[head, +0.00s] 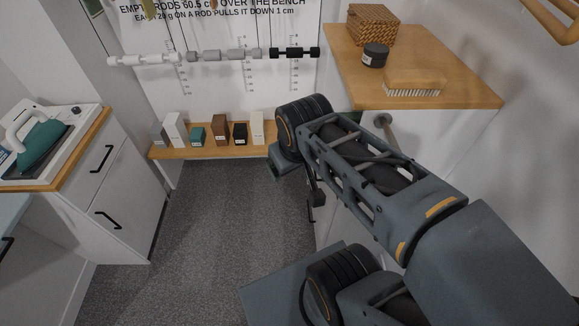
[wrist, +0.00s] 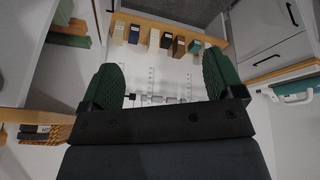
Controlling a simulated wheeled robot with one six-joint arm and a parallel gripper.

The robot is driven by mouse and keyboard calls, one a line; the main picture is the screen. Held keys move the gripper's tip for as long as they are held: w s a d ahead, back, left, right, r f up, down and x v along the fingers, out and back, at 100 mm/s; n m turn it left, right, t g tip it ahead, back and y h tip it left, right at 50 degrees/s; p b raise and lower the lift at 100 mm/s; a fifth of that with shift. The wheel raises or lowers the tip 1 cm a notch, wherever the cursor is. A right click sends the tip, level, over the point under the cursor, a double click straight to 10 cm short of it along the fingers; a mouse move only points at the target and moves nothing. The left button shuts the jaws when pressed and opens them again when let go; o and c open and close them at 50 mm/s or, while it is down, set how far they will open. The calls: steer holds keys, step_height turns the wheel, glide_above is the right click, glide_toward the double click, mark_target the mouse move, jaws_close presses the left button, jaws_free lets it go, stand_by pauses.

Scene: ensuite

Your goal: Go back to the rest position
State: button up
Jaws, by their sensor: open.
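My gripper (wrist: 161,72) shows in the wrist view with its two green fingers wide apart and nothing between them. Behind the gap are the white wall panel and the low wooden bench (wrist: 135,20) with several small boxes, seen upside down. In the head view my arm reaches from the lower right toward the middle. Its wrist end is in front of the right end of the low bench (head: 215,153). The gripper is mostly hidden behind my arm there.
A wooden counter (head: 475,88) at right carries a wicker box (head: 371,24), a dark jar (head: 375,55) and a brush (head: 414,82). Rods with weights (head: 225,55) hang before the back panel. A white cabinet (head: 115,190) stands left. Grey carpet (head: 215,220) is clear between.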

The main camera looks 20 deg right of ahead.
steer(key=shift+s+a+f+m+t+y, duration=0.3)
steer(key=shift+s+a+f+m+y, duration=0.1)
steer(key=shift+a+m, duration=0.25)
